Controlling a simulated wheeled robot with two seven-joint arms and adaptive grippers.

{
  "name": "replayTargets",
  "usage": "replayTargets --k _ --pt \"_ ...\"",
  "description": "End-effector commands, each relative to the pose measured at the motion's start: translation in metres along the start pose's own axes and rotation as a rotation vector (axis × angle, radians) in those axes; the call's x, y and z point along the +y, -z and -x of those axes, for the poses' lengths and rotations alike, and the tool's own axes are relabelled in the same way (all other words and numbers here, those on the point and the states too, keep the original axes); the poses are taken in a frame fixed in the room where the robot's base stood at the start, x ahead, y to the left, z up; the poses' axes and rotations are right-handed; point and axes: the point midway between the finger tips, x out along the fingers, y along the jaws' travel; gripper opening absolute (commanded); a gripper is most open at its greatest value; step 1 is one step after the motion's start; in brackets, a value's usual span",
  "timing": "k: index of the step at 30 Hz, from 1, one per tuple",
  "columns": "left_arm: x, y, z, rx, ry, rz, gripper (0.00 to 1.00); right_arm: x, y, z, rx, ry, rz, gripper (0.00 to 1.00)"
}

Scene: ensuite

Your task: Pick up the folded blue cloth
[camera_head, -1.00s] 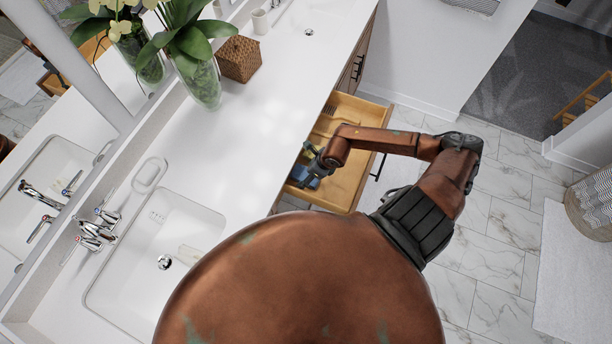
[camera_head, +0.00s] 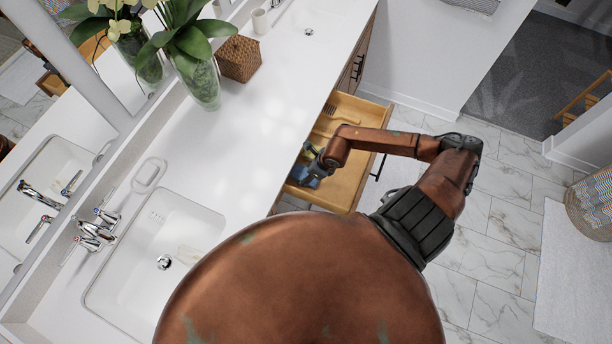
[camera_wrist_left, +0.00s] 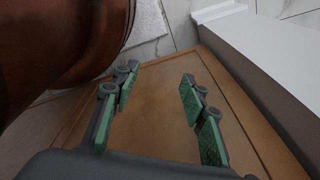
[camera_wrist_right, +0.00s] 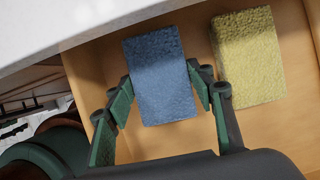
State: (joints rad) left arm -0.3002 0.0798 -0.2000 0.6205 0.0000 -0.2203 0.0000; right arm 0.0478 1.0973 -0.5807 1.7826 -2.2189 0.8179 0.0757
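The folded blue cloth (camera_wrist_right: 160,80) is a thick blue block in the right wrist view, in the open wooden drawer (camera_head: 345,185). In the head view it shows as a small blue patch (camera_head: 302,174), partly hidden by my right gripper (camera_head: 314,172). In the right wrist view my right gripper (camera_wrist_right: 160,105) has its green-padded fingers on either side of the cloth's near end, close to its edges. Whether they press on it is not clear. My left gripper (camera_wrist_left: 160,95) is open and empty in its wrist view, before a brown wooden panel. It is not in the head view.
A yellow folded cloth (camera_wrist_right: 248,58) lies right of the blue one in the drawer. The white counter (camera_head: 240,150) overhangs the drawer's left side. A sink (camera_head: 150,255), plant vase (camera_head: 200,85) and woven box (camera_head: 239,58) are on the counter.

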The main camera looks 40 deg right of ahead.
Motion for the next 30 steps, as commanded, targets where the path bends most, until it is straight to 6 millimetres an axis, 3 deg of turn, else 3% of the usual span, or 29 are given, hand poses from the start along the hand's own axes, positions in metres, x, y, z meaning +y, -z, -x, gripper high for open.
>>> replayTargets --k 10,20,26,30 --pt "0.000 0.001 0.000 0.001 0.000 0.000 0.40 0.000 0.000 0.000 0.000 0.000 0.000 0.25" --pt "0.000 0.001 0.003 0.002 0.000 0.000 0.40 0.000 -0.002 0.003 0.000 0.000 0.001 0.25" --pt "0.000 0.001 -0.001 0.001 0.000 0.000 0.40 -0.001 -0.009 0.021 -0.002 0.002 0.003 0.25" --pt "0.000 0.000 -0.003 0.000 0.000 0.000 0.40 0.008 -0.011 0.048 0.000 0.000 0.004 0.25"
